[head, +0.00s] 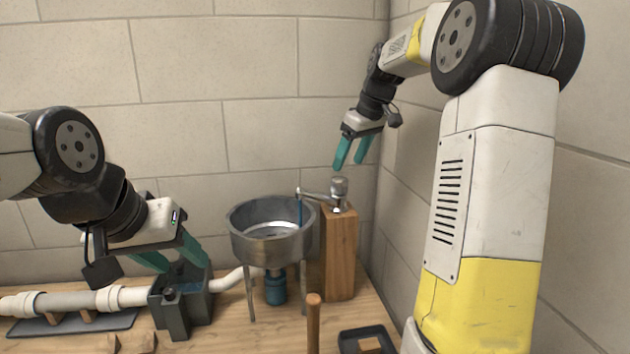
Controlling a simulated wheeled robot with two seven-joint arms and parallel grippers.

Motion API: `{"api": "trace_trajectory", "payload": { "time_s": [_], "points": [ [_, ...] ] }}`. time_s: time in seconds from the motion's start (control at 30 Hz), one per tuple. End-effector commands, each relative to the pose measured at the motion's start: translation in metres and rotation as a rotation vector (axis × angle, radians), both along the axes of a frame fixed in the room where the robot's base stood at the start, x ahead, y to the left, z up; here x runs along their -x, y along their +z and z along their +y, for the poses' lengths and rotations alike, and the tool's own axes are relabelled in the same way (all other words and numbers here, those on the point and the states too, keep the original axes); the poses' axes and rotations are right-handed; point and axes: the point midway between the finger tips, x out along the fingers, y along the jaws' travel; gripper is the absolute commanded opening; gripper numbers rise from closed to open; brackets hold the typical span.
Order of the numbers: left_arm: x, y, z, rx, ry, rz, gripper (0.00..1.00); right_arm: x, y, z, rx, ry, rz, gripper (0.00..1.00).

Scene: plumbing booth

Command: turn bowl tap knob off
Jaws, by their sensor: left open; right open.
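A metal bowl (270,245) stands on thin legs on the wooden bench. A tap (318,196) sits on a wooden post (340,254) at the bowl's right, its spout reaching over the bowl. A thin blue stream (299,210) hangs from the spout into the bowl. The grey tap knob (339,187) is on top of the post. My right gripper (348,168) is open and empty, fingers pointing down just above the knob, seemingly apart from it. My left gripper (182,262) is open, low at the left, near a dark vise-like block; contact there cannot be told.
The dark block (175,318) stands at the left front, beside a white pipe (75,301) on a dark tray. An upright wooden handle (313,322) and a black tray (367,340) are at the front. Block walls close the back and right.

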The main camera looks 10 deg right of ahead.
Motion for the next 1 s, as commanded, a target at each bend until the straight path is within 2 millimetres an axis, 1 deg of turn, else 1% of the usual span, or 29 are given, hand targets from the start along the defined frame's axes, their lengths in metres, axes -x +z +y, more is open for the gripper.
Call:
{"api": "trace_trajectory", "payload": {
  "time_s": [0.17,0.4,0.53,0.7,0.93,1.0],
  "points": [
    [0.000,0.000,0.000,0.000,0.000,0.000,0.50,-0.007,-0.014,0.002,-0.001,0.009,0.004,0.65],
    [0.000,0.000,0.000,0.000,0.000,0.000,0.50,-0.019,-0.050,0.011,0.000,0.007,0.005,0.65],
    [0.000,0.000,0.000,0.000,0.000,0.000,0.50,-0.024,-0.065,0.015,0.000,0.007,0.002,0.65],
    [0.000,0.000,0.000,0.000,0.000,0.000,0.50,-0.027,-0.072,0.017,0.000,0.007,0.001,0.65],
    [0.000,0.000,0.000,0.000,0.000,0.000,0.50,-0.027,-0.073,0.017,0.001,0.005,0.001,0.65],
    [0.000,0.000,0.000,0.000,0.000,0.000,0.50,-0.027,-0.073,0.017,0.001,0.005,0.001,0.51]
  ]
}}
